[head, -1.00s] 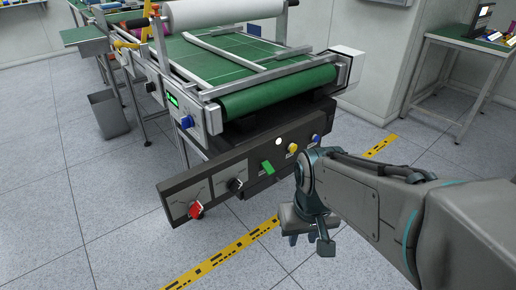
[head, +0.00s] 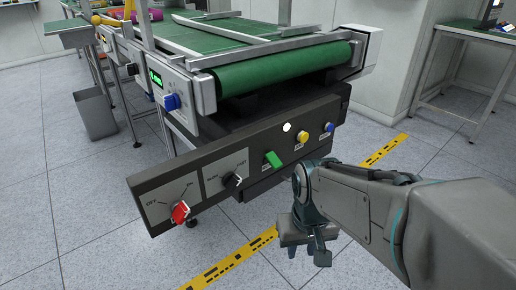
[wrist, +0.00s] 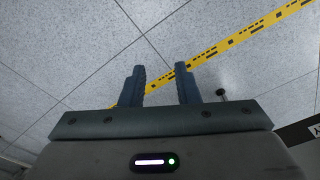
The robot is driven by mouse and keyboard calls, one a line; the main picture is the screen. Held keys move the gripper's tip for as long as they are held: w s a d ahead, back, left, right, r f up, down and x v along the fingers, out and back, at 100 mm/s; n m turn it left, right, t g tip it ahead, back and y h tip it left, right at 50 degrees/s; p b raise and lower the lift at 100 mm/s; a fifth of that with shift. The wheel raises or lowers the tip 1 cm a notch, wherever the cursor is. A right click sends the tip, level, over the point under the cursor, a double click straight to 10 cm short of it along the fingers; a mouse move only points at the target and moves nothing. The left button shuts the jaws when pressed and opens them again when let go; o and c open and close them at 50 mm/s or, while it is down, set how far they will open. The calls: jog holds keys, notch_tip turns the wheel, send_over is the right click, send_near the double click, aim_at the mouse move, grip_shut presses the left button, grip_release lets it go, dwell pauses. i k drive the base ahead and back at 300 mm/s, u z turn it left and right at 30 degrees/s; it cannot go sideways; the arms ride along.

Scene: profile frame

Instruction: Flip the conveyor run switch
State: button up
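A dark control panel (head: 150,188) runs along the front of the conveyor (head: 280,72). A red rotary knob (head: 180,212) sits on a grey plate at its left end, beside "OFF" lettering. A black knob (head: 233,181) on a second grey plate is right of it, then a green switch (head: 273,159) that sticks out. I cannot read which one is labelled conveyor run. My gripper (head: 305,252) hangs low in front of the panel's right part, apart from it, pointing down. In the wrist view my gripper (wrist: 160,88) has its two fingers apart, with only floor between them.
A white lamp (head: 287,127), yellow button (head: 303,137) and blue button (head: 330,127) are on the panel's right. A blue knob (head: 172,102) is on the conveyor side. Yellow tape (head: 232,262) crosses the open floor. A grey bin (head: 96,114) stands back left.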

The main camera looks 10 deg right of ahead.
aim_at(273, 160)
jog(key=z, duration=1.5)
jog(key=k, duration=0.3)
jog(key=u, duration=1.25)
jog(key=i, duration=0.5)
jog(key=u, duration=0.05)
